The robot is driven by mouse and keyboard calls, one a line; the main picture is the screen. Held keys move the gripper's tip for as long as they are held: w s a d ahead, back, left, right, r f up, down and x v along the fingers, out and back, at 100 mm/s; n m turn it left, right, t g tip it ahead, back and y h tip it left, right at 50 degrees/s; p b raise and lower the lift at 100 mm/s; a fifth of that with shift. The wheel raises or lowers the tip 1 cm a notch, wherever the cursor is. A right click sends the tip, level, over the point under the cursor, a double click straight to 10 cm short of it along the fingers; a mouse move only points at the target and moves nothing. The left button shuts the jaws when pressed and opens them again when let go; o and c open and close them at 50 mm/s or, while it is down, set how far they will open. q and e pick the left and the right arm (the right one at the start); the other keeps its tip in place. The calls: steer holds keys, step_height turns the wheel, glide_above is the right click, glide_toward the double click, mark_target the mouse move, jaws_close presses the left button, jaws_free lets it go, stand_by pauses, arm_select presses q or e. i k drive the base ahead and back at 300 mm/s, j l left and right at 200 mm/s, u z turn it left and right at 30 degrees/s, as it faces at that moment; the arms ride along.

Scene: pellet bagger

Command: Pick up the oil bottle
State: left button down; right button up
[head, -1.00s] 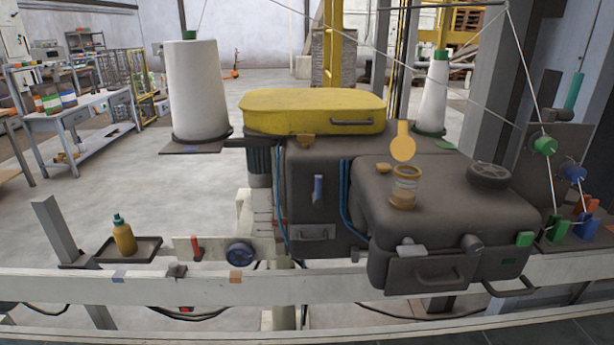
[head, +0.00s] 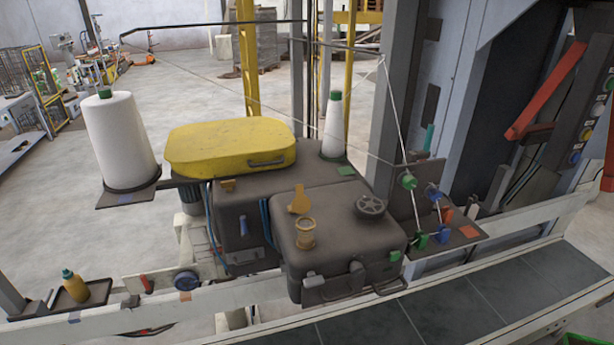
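The oil bottle (head: 75,287) is a small yellow-brown bottle with a dark teal cap. It stands upright on a small dark tray (head: 98,293) at the lower left of the head view, by the pale rail. Neither of my grippers shows in the head view, so nothing is seen touching the bottle.
Right of the tray is the dark sewing machine (head: 335,240) with a yellow cover (head: 230,145). A large white thread cone (head: 118,138) stands behind the tray. The pale rail (head: 110,322) runs along the front, and a dark conveyor (head: 440,308) lies at lower right.

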mark_target(74, 283)
steer(key=u, duration=1.6)
steer(key=z, duration=1.6)
steer(key=i+j, duration=0.1)
steer(key=j, duration=0.3)
steer(key=i+j, duration=0.1)
steer(key=j, duration=0.3)
steer(key=i+j, duration=0.15)
steer(key=j, duration=0.2)
steer(key=i+j+z, duration=0.1)
steer(key=j, duration=0.3)
